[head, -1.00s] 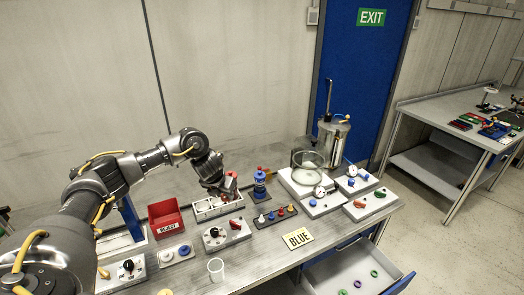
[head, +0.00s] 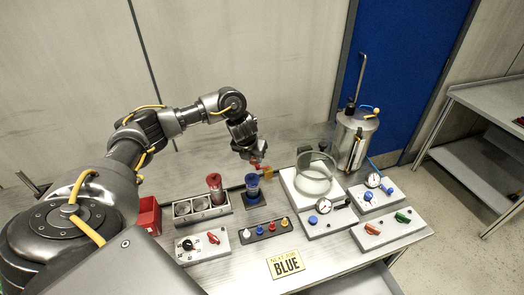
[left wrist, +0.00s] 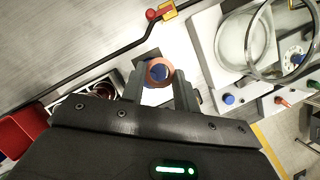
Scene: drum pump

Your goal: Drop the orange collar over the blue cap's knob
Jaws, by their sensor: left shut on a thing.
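The orange collar (left wrist: 171,77) is a ring between the two fingers of my left gripper (left wrist: 160,88) in the left wrist view. Blue of the cap (left wrist: 158,73) shows through the collar's hole. In the head view my left gripper (head: 249,158) points down above the blue-capped container (head: 252,188), which stands upright on a dark blue base. The collar looks apart from the cap, but the exact gap is hard to tell. The cap's knob is not clearly distinct. My right gripper is not in view.
A red-topped container (head: 214,184) stands in a rack (head: 186,214) left of the blue one. A red-and-yellow valve (left wrist: 161,12) sits on a dark pipe behind. A glass bowl (head: 316,176) stands close on the right.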

